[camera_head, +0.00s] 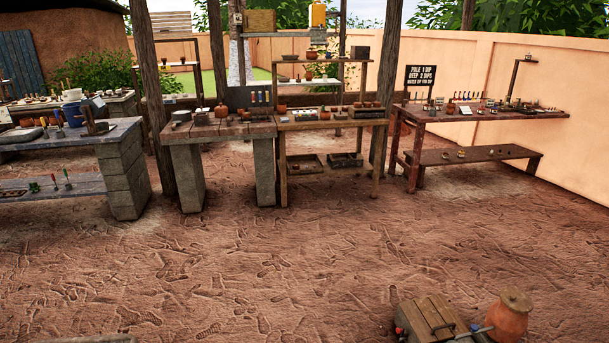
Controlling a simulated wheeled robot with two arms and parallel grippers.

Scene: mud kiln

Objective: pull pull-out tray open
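Neither of my grippers is in view. No pull-out tray can be picked out for certain from this distance. Two shallow dark trays stand on the lower shelf of the wooden table at the middle back: a left tray (304,164) and a right tray (345,160). I cannot tell whether either one slides. The wooden table (332,123) holds small brown pots and blocks on its top.
Open muddy ground (240,250) lies in front of the tables. A stone-legged bench (185,133) adjoins the wooden table. A red-brown table (480,114) stands at right. A slatted wooden box (432,318) and an orange lidded pot (507,320) sit at the lower right.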

